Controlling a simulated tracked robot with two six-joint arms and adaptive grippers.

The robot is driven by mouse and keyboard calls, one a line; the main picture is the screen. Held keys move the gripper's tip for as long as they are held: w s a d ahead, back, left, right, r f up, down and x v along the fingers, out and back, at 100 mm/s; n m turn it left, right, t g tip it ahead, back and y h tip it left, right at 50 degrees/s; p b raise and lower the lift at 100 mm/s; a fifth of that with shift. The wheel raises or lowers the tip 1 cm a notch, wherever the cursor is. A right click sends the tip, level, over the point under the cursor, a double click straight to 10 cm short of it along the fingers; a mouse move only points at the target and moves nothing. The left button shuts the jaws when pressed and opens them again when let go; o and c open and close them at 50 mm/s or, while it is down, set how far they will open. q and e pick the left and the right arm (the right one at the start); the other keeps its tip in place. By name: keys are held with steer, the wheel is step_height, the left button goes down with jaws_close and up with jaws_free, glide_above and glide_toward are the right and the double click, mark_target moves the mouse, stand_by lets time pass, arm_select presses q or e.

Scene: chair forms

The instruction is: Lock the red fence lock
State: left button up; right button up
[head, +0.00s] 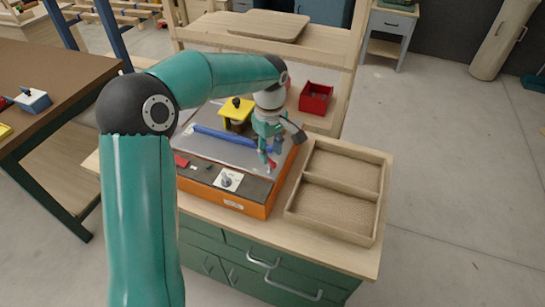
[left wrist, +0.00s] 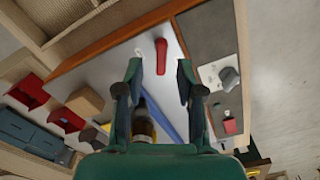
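The red fence lock (left wrist: 161,56) is a small red lever on the grey top of an orange-sided machine (head: 256,208). In the left wrist view it lies just beyond my fingertips, roughly between them, with no finger visibly touching it. In the head view a bit of red (head: 271,164) shows by the fingertips. The blue fence bar (head: 225,138) runs across the machine top; it also shows in the left wrist view (left wrist: 168,124). My left gripper (head: 267,158) is open above the right part of the machine; its two fingers are apart in the left wrist view (left wrist: 160,76). My right gripper is not in view.
A yellow guard (head: 236,112) stands behind the fence bar. A grey knob on a white plate (head: 228,180) and a red switch (head: 181,161) are on the front panel. A wooden divided tray (head: 290,205) sits close on the right. A red bin (head: 315,98) stands behind.

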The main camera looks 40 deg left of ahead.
mark_target(270, 165)
arm_select(q)
steer(key=shift+f, duration=1.35)
steer(key=shift+c, duration=0.3)
jaws_close()
steer(key=shift+d, duration=0.1)
